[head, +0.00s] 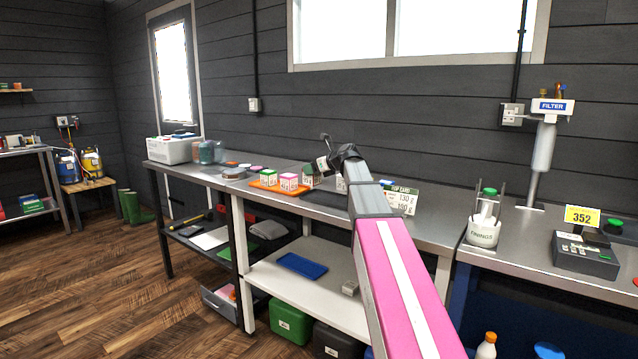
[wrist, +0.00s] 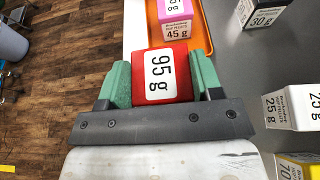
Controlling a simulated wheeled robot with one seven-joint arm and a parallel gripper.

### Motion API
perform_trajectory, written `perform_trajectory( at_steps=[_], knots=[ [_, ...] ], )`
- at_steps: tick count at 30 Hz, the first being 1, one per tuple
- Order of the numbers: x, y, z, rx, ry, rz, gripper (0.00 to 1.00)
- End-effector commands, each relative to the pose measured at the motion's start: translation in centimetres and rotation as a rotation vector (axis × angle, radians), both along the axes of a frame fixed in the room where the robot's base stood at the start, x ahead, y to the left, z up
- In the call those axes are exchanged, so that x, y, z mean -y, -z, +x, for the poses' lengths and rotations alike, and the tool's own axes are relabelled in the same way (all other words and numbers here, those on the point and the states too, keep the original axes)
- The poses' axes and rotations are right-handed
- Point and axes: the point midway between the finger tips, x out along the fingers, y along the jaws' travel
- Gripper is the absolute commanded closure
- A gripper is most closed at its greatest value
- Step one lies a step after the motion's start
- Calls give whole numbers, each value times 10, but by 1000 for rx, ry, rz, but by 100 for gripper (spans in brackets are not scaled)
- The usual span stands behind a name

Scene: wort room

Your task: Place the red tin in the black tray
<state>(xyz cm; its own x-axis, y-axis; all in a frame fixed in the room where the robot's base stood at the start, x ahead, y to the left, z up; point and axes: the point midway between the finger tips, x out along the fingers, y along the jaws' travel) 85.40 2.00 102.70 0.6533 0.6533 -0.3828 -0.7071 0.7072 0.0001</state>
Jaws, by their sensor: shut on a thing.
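My gripper (wrist: 160,80) is shut on the red tin (wrist: 181,58), which has a white "95 g" label. The tin sits between the two green fingers in the wrist view. A black tray (head: 325,199) lies on the bench below and beside the gripper, partly covered by my arm. I cannot clearly make out this tray in the wrist view.
An orange tray (head: 262,186) holds pink and green tins to the left; its edge (wrist: 205,40) shows beyond the held tin. A dark-lidded 30 g tin (wrist: 265,14) and a white 25 g tin (wrist: 292,108) stand to the right in the wrist view.

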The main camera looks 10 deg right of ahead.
Motion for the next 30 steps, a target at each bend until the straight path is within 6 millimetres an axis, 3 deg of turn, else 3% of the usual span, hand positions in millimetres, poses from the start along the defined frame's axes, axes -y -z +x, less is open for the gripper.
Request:
perform_trajectory(
  at_steps=[6, 11, 18, 30],
  knots=[
    [20, 12, 6, 0, 0, 1, 67],
    [20, 21, 6, 0, -1, 0, 67],
    [20, 51, 6, 0, 0, 0, 67],
    [20, 56, 6, 0, 0, 0, 67]
  ],
)
